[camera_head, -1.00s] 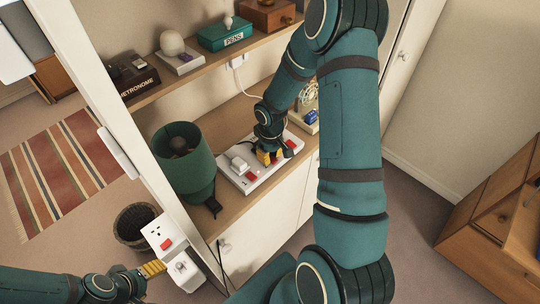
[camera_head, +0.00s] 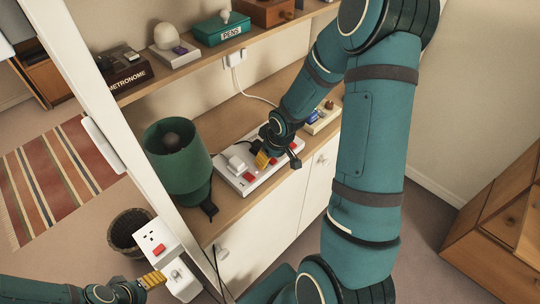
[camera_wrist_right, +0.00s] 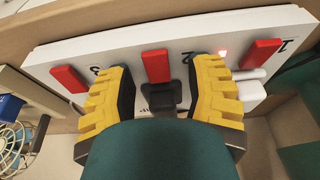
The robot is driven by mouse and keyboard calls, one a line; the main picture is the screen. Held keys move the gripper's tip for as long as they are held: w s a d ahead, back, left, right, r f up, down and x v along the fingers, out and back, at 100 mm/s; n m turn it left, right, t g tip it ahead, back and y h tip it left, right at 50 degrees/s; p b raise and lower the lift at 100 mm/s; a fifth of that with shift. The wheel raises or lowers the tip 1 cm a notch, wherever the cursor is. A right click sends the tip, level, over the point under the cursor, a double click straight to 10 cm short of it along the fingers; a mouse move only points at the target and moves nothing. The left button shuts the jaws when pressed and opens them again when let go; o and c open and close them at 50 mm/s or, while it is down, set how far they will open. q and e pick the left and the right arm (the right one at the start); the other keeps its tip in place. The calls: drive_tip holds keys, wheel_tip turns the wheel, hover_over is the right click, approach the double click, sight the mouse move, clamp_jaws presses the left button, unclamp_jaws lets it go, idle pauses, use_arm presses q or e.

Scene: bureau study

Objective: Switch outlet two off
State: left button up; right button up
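A white power strip (camera_head: 226,176) lies on the shelf; it fills the top of the right wrist view (camera_wrist_right: 125,48), with its numbers upside down. The red switch of outlet two (camera_wrist_right: 157,65) stands between my open fingers, with a black plug (camera_wrist_right: 160,95) just in front of it. My right gripper (camera_wrist_right: 160,98) has its yellow pads apart on either side, with nothing gripped; it is over the strip in the head view (camera_head: 279,160). Switch three (camera_wrist_right: 69,79) is left and switch one (camera_wrist_right: 260,53) right, beside a lit red light. Only part of my left gripper (camera_head: 153,279) shows.
A green lamp (camera_head: 178,155) stands left of the strip. A white socket box (camera_head: 153,238) is close to my left gripper. A white plug (camera_wrist_right: 250,92) sits in outlet one, beside my right finger.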

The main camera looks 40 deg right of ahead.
drive_tip(key=shift+r, duration=0.2)
drive_tip(key=shift+d+r, duration=0.1)
drive_tip(key=shift+r, duration=0.15)
drive_tip(key=v, duration=1.1)
drive_tip(key=shift+s+r, duration=0.1)
